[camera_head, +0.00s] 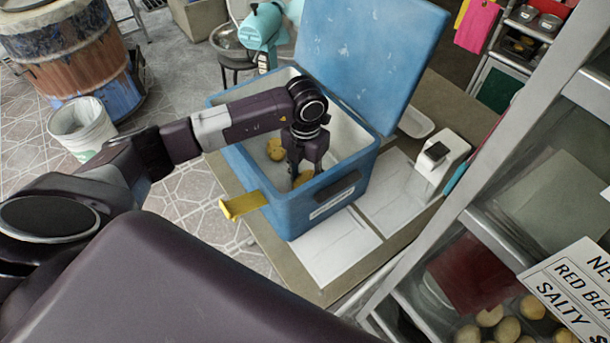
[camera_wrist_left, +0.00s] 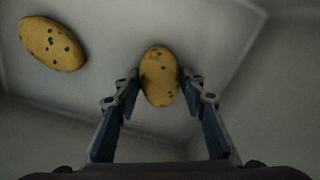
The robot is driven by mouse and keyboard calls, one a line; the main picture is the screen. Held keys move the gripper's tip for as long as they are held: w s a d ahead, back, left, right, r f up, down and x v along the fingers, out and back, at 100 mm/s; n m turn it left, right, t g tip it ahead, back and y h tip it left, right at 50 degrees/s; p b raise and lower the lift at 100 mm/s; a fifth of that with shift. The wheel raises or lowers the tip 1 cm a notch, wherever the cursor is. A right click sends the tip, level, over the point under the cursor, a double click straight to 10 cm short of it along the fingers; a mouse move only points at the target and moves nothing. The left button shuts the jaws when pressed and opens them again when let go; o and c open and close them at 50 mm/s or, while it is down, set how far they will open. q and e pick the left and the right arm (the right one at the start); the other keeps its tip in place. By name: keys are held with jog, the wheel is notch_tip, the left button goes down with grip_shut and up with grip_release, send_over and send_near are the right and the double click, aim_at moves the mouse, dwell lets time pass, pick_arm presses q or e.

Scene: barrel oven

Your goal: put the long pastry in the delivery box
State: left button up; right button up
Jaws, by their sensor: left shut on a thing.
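The delivery box (camera_head: 312,215) is a blue cooler with a pale inside; its lid (camera_head: 375,50) stands open. My left gripper (camera_head: 297,176) reaches down into it and is shut on a long pastry (camera_head: 304,178). In the left wrist view this pastry (camera_wrist_left: 160,76) is oval, golden brown with dark spots, held between the fingertips (camera_wrist_left: 158,88) over the pale floor of the box. I cannot tell whether it touches the floor. Another spotted oval pastry (camera_wrist_left: 52,44) lies in the box to the left. It also shows in the head view (camera_head: 276,149). My right gripper is not in view.
The box stands on a table (camera_head: 240,185) with white sheets (camera_head: 325,246) beside it. A yellow flap (camera_head: 243,205) sticks out at its near left. A white device (camera_head: 440,162) stands right of it. A glass display case (camera_head: 500,225) fills the right side. A bucket (camera_head: 83,128) and barrel (camera_head: 75,55) stand left.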

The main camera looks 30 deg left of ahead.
aim_at(305, 179)
pick_arm(q)
jog(key=o, duration=1.1)
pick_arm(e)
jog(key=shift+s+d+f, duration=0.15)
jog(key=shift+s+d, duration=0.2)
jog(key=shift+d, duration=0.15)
pick_arm(q)
jog(key=shift+o, duration=0.2)
jog(key=shift+r, duration=0.2)
notch_tip(305, 179, up, 12)
jog(key=b, duration=0.1)
jog(key=shift+b, duration=0.4)
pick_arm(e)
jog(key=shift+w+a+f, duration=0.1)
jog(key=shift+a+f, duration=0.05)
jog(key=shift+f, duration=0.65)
pick_arm(q)
jog(key=shift+f, duration=0.15)
